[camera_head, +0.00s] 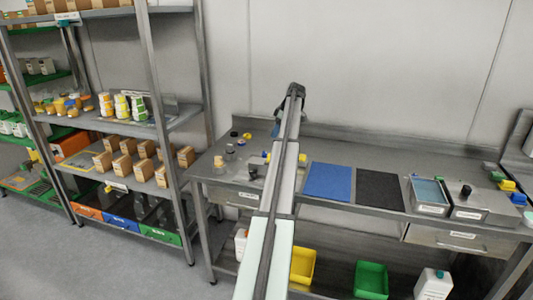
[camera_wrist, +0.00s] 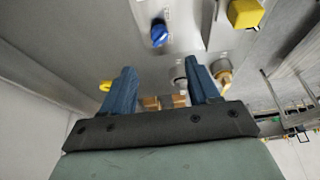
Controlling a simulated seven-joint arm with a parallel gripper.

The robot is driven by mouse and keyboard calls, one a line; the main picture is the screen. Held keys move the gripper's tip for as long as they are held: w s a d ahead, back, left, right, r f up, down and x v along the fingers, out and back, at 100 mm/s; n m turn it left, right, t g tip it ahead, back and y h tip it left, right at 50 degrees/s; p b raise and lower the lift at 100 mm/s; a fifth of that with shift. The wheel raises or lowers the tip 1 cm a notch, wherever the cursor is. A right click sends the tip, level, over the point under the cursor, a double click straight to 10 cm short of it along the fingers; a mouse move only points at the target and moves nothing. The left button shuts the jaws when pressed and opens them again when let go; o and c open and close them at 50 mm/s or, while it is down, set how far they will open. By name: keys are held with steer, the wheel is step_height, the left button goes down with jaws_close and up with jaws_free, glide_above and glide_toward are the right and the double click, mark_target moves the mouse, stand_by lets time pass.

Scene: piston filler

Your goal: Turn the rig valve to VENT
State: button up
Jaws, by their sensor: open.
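A blue knob (camera_wrist: 159,35), which looks like the rig valve, sits on a grey metal panel (camera_wrist: 190,30) at the upper middle of the wrist view. Small print shows beside it, too small to read, so I cannot tell its setting. My gripper (camera_wrist: 161,65) is open, its two blue fingers apart with nothing gripped. The knob appears beyond the fingertips, roughly in line with the gap and apart from them.
A yellow block (camera_wrist: 245,13) and a brass fitting (camera_wrist: 224,77) are near the right finger in the wrist view. In the head view, a blue mat (camera_head: 328,181) and black mat (camera_head: 380,190) lie on the bench right of my arm. Shelves (camera_head: 145,120) stand left.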

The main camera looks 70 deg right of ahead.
mark_target(266, 153)
steer(key=x, duration=1.3)
steer(key=shift+w+f, duration=0.1)
steer(key=shift+w, duration=0.05)
steer(key=c, duration=1)
